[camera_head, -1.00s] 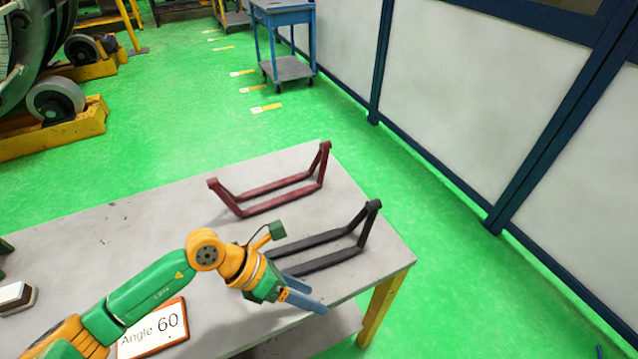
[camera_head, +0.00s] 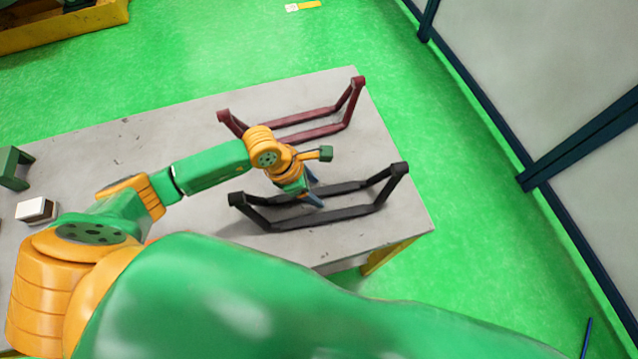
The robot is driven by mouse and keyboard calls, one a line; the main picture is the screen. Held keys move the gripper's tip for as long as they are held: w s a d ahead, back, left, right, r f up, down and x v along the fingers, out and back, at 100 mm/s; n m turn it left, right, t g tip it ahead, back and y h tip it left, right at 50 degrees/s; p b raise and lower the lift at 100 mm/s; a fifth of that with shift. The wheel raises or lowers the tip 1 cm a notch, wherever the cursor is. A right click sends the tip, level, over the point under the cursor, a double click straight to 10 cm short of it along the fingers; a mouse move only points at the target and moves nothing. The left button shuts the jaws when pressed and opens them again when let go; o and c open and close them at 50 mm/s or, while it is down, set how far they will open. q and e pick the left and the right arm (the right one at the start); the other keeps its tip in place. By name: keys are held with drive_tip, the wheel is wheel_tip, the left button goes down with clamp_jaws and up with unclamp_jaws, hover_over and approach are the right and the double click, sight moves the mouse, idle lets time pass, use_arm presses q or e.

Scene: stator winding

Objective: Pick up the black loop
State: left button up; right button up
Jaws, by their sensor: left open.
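The black loop (camera_head: 335,213) lies at the right front of the grey table, its two raised ends at left and right with long bars between them. My left gripper (camera_head: 314,190) is open above the loop's middle, close to its far bar. The wrist hides part of that bar, and I cannot tell whether the fingers touch it. My right gripper is not in view.
A dark red loop (camera_head: 310,132) lies behind the black one on the table (camera_head: 120,150). A small white and brown block (camera_head: 37,210) and a green object (camera_head: 14,167) sit at the left. Green floor and a wall panel lie to the right.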

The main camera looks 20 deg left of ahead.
use_arm(q)
drive_tip(key=shift+s+r, duration=0.1)
drive_tip(key=shift+s, duration=0.05)
clamp_jaws()
idle(1.2)
